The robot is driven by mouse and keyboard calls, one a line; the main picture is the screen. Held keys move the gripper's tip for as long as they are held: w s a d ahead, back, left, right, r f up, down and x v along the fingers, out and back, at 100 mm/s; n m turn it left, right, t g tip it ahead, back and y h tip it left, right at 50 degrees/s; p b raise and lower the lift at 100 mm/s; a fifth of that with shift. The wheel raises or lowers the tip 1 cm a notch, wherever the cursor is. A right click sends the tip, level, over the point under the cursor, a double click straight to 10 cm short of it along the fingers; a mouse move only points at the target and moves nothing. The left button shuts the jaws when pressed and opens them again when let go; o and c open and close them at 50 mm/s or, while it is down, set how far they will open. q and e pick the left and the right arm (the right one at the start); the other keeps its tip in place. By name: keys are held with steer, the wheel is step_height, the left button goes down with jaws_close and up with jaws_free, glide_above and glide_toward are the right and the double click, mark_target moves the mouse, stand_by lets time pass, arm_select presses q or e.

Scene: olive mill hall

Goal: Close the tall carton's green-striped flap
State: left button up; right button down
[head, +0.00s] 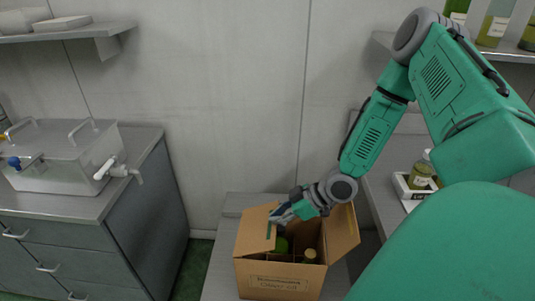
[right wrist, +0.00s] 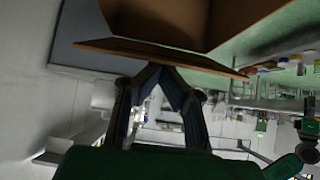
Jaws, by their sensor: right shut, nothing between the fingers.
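The tall carton (head: 285,280) stands open on a grey surface, with dividers and bottle tops showing inside. My right gripper (head: 282,213) is shut and empty, at the upper edge of the green-striped flap. In the right wrist view its fingertips (right wrist: 160,68) meet just by the edge of a brown flap (right wrist: 160,53); I cannot tell whether they touch.
A steel tank (head: 65,155) with taps stands on a grey cabinet (head: 150,215) at the left. A small white tray (head: 405,188) with a jar (head: 420,176) is on the right counter. Shelves (head: 65,35) hang above. The wall behind the carton is bare.

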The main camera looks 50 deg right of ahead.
steer(key=shift+s+d+f+b, duration=0.2)
steer(key=shift+s+f+b, duration=0.1)
steer(key=shift+f, duration=0.5)
steer(key=shift+s+d+f+b, duration=0.2)
steer(key=shift+s+f, duration=0.1)
steer(key=shift+f, duration=0.45)
steer(key=shift+d+f, duration=0.1)
steer(key=shift+d, duration=0.05)
step_height(320, 180, up, 12)
steer(key=p, duration=0.1)
steer(key=shift+f+p, duration=0.25)
steer(key=shift+p, duration=0.05)
